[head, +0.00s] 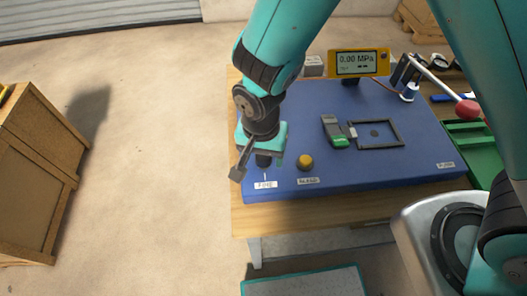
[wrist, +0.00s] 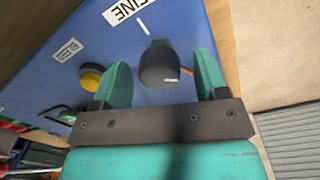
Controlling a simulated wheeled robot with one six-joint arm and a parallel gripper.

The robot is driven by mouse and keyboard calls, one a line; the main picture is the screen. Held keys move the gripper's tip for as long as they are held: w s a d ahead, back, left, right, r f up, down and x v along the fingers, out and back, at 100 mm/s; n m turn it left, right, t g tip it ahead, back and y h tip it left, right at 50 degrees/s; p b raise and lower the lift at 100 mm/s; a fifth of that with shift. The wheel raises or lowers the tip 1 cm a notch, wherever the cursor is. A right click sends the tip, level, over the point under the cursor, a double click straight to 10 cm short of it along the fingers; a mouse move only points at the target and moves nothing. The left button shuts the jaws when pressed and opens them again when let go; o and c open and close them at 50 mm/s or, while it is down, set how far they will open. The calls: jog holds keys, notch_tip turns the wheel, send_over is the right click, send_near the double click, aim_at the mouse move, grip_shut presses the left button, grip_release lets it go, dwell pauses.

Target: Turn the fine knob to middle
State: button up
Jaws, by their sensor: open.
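The fine knob (head: 263,161) is a dark round knob at the front left corner of the blue panel (head: 400,165), beside the FINE label (head: 265,185). In the wrist view the dark knob (wrist: 160,66) stands between my gripper's two teal fingers, with visible gaps on both sides. An orange-red mark (wrist: 187,71) shows at its right side there. A white line (wrist: 143,27) lies on the panel between the knob and the FINE label (wrist: 127,9). My gripper (wrist: 163,72) is open around the knob; in the head view my gripper (head: 262,150) partly hides it.
A yellow knob (head: 305,161) with a second label is close on the right. Farther back are a grey-green device (head: 335,131), a dark square frame (head: 377,134) and a yellow display (head: 359,63) reading 0.00 MPa. A wooden crate (head: 37,170) stands on the floor at left.

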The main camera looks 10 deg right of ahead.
jog(key=shift+f, duration=0.1)
jog(key=c, duration=0.9)
jog(key=shift+n, duration=0.4)
jog(key=n, duration=0.3)
jog(key=shift+n, duration=0.4)
jog(key=n, duration=0.4)
jog(key=shift+n, duration=0.3)
jog(key=n, duration=0.7)
jog(key=shift+t+p, duration=0.3)
jog(key=n, duration=0.3)
jog(key=shift+n, duration=2.3)
